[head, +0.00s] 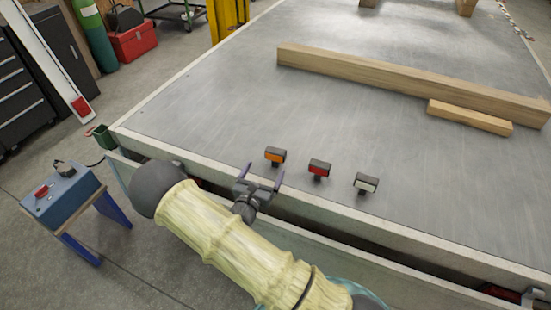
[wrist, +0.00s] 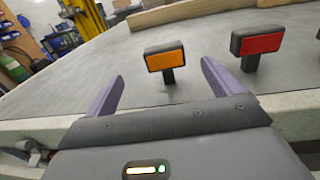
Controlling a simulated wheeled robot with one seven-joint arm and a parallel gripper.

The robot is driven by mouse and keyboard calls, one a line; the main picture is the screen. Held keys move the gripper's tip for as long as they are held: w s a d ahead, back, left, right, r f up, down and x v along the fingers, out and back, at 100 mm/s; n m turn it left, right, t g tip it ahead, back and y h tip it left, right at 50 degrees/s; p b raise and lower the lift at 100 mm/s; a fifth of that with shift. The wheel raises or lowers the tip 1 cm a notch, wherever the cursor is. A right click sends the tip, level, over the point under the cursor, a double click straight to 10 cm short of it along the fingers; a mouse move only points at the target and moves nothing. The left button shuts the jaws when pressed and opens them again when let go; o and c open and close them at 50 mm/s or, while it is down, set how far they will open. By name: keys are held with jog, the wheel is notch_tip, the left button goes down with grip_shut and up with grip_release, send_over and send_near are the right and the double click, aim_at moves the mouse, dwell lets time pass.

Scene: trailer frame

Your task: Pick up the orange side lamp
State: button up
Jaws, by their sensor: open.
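The orange side lamp (head: 275,155) stands upright on a short dark stem on the grey trailer bed, near its front edge. It is a small dark block with an orange face. In the wrist view the orange lamp (wrist: 165,61) shows ahead of my gripper, between the lines of the two fingers and a little beyond the tips. My gripper (head: 263,174) is open and empty, with purple fingers, just over the bed's front edge. It also shows in the wrist view (wrist: 162,75). The fingers appear apart from the lamp.
A red lamp (head: 319,168) and a white lamp (head: 366,183) stand to the right of the orange one. A long wooden beam (head: 400,81) and a short block (head: 470,117) lie farther back. The bed (head: 200,105) is bare to the left. A blue box (head: 63,193) sits on a stool.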

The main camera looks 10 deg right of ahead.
aim_at(274, 156)
jog(key=x, duration=0.5)
jog(key=shift+w, duration=0.1)
jog(key=shift+d+x, duration=0.2)
jog(key=shift+x, duration=2.45)
jog(key=shift+f, duration=0.2)
jog(key=shift+s, duration=0.2)
jog(key=c, duration=1.2)
jog(key=shift+o, duration=0.2)
notch_tip(274, 156, up, 10)
jog(key=shift+r+p, duration=0.1)
jog(key=shift+p, duration=0.35)
